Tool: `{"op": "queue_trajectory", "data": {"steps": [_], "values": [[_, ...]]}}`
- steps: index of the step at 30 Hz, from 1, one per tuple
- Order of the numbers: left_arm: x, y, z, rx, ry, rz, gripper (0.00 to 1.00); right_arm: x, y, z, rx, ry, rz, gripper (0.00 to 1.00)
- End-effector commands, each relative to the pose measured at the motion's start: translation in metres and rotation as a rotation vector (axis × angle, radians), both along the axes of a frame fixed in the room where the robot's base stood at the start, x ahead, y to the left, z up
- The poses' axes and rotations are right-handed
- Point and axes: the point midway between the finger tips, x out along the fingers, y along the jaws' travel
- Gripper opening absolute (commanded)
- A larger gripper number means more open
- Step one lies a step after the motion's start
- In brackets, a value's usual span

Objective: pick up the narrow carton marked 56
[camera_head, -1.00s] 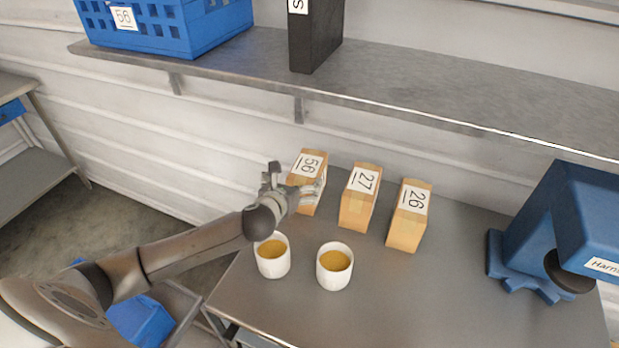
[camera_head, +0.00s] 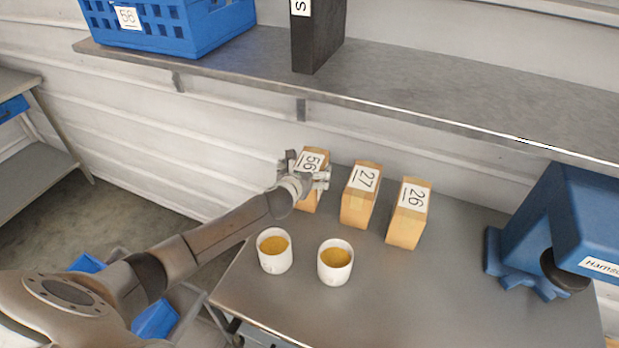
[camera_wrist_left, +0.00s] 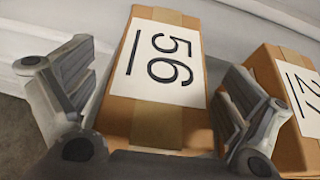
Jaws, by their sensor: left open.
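The narrow carton marked 56 (camera_head: 312,160) stands upright on the metal table, leftmost in a row of three cartons. My left gripper (camera_head: 306,175) is at this carton, and its hand hides part of the carton's front in the head view. In the left wrist view, the open fingers of my left gripper (camera_wrist_left: 150,105) are on either side of the carton marked 56 (camera_wrist_left: 160,75). A small gap shows on the left; the right finger is close to the carton's side. I cannot tell if it touches. My right gripper is not in view.
Carton 27 (camera_head: 359,197) stands just right of carton 56, with carton 26 (camera_head: 407,215) beyond it. Two white cups (camera_head: 276,262) (camera_head: 334,275) with yellowish contents stand in front. A shelf (camera_head: 420,100) overhangs behind. A blue machine (camera_head: 565,220) stands at the right.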

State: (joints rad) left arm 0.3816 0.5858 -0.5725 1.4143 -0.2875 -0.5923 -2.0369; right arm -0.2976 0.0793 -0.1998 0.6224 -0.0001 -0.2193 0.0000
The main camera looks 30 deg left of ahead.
Motion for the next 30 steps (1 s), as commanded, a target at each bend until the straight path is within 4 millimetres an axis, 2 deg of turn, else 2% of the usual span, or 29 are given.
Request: {"op": "queue_trajectory", "data": {"steps": [11,30], "values": [[0.0051,0.0005,-0.002,0.001,-0.001,-0.001,0.98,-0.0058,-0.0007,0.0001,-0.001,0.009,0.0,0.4],[0.0043,0.0006,-0.0036,0.001,0.002,0.0,0.16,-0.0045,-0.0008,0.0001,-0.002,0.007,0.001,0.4]]}}
